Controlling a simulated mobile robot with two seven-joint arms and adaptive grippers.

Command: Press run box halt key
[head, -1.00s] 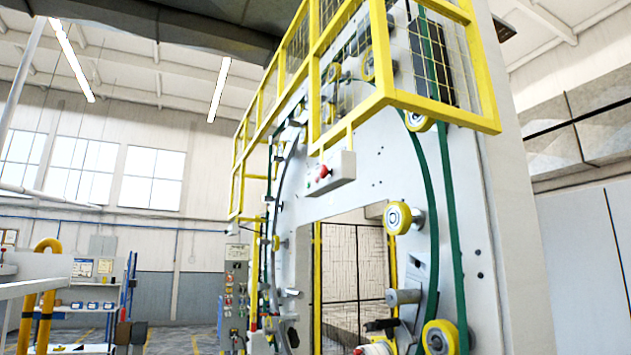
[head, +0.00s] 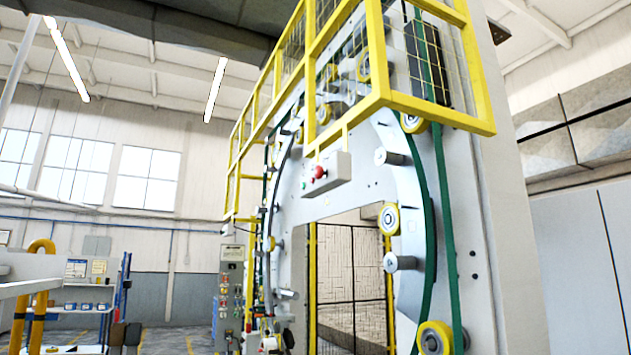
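A small pale grey box (head: 337,172) is fixed to the front of the large wrapping machine, just below the yellow guard cage. A round red button (head: 319,172) stands out from its face. Nothing touches the box. Which button is the halt key is not labelled legibly. Neither of my grippers shows in the head view.
The wrapping machine (head: 489,225) has a large ring (head: 411,240) with yellow rollers and a green belt. A grey control cabinet (head: 229,275) with several coloured buttons stands left of it. Yellow bent pipes (head: 41,300) and a shelf (head: 88,308) are at lower left.

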